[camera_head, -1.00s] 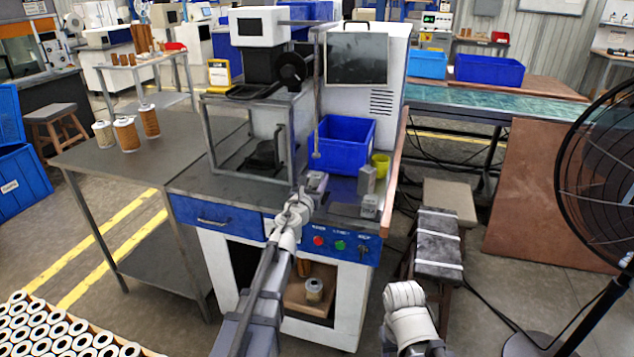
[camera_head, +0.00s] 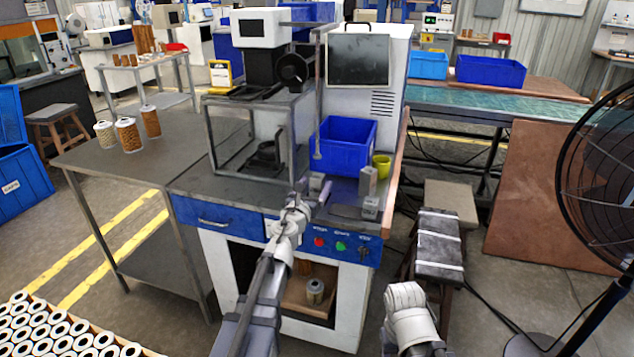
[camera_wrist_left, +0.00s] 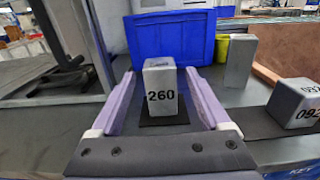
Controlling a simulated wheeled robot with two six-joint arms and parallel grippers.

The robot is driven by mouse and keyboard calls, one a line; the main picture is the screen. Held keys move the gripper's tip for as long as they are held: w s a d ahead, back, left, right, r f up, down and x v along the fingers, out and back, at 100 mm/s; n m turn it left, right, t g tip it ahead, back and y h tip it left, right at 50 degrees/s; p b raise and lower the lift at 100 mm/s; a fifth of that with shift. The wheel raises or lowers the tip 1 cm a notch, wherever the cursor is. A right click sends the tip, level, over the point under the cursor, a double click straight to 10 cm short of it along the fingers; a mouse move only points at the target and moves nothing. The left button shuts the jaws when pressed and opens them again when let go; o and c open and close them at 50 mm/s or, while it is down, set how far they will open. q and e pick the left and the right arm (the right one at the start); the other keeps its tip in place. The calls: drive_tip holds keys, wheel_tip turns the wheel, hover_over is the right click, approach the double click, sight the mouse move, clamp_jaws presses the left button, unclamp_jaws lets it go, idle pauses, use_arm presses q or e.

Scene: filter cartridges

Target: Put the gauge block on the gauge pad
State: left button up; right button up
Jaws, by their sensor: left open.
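A grey block marked 260 (camera_wrist_left: 161,88) stands upright on a dark square pad (camera_wrist_left: 165,129) on the machine's bench top. My left gripper (camera_wrist_left: 164,98) is open, with one purple finger on each side of this block and gaps showing between. In the head view the left gripper (camera_head: 312,192) is over the front of the bench, and the 260 block is small and partly hidden there. A taller plain grey block (camera_wrist_left: 240,61) stands to the right. A block marked 092 (camera_wrist_left: 297,102) sits farther right, nearer the front edge. My right gripper does not show.
A blue bin (camera_head: 343,146) and a yellow-green cup (camera_head: 381,165) stand behind the blocks. A metal frame (camera_head: 228,150) rises to the left. Filter cartridges (camera_head: 128,134) stand on the left table. A stool (camera_head: 439,243) and a fan are to the right.

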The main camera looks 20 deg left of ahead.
use_arm(q)
drive_tip(key=s, duration=0.9)
drive_tip(key=shift+a, duration=0.15)
